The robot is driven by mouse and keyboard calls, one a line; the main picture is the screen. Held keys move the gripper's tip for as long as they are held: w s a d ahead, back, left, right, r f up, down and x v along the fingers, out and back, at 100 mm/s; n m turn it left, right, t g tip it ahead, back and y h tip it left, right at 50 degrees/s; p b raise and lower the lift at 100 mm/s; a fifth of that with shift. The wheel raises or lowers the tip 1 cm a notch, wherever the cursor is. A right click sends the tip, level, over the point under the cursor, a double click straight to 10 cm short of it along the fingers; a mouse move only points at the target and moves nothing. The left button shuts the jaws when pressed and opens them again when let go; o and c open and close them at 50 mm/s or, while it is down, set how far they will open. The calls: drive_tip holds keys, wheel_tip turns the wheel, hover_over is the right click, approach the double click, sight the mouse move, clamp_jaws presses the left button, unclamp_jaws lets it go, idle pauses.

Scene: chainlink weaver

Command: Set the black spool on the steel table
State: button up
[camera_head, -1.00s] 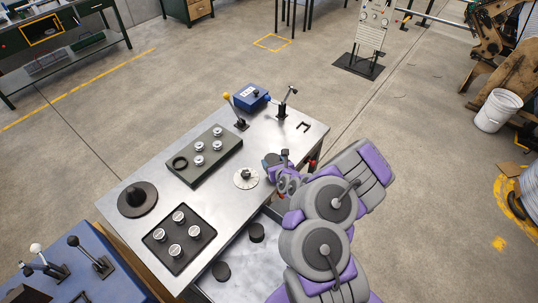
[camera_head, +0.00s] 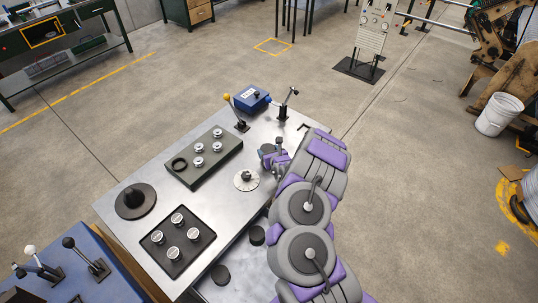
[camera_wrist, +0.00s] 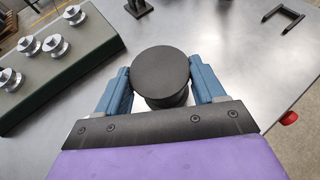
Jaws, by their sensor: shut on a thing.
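The black spool (camera_wrist: 160,76) sits between the two blue fingers of my gripper (camera_wrist: 162,68) in the wrist view, its round flat top facing the camera. My gripper is shut on it. In the head view my gripper (camera_head: 271,157) is over the right part of the steel table (camera_head: 213,205), right of the green block. The table's bare top (camera_wrist: 225,35) shows behind the spool in the wrist view. The spool's lower end is hidden, so I cannot tell whether it touches the table.
The green block (camera_head: 207,168) holds several silver spools and a dark ring. Two dark cylinders (camera_head: 257,236) sit lower, beyond the front edge.

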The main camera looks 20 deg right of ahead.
drive_tip(key=shift+f, duration=0.85)
drive_tip(key=shift+d, duration=0.15)
drive_tip(key=o, duration=1.4)
drive_tip(key=shift+f, duration=0.1)
